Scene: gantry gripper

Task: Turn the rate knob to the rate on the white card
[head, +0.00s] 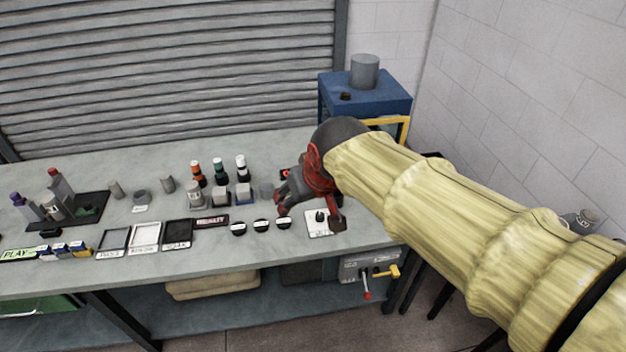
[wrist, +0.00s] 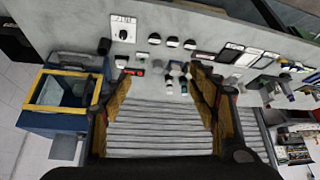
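The rate knob (head: 320,216) is a small black knob on a white plate (head: 313,230) near the right front of the bench. It also shows in the wrist view as a dark knob (wrist: 123,34) on a white plate at the upper left, with small marks too fine to read. My gripper (head: 309,211) is above the bench by the plate, partly covering it in the head view. In the wrist view my gripper (wrist: 160,72) has its fingers spread wide with nothing between them; the knob lies outside them. I cannot tell which small white label is the rate card.
Several black-and-white round pieces (head: 261,225) lie left of the plate. Trays (head: 145,236), bottles (head: 219,171) and grey blocks stand further left. A blue machine (head: 365,92) with a yellow frame is behind right. A box with red and yellow levers (head: 372,271) hangs below the bench edge.

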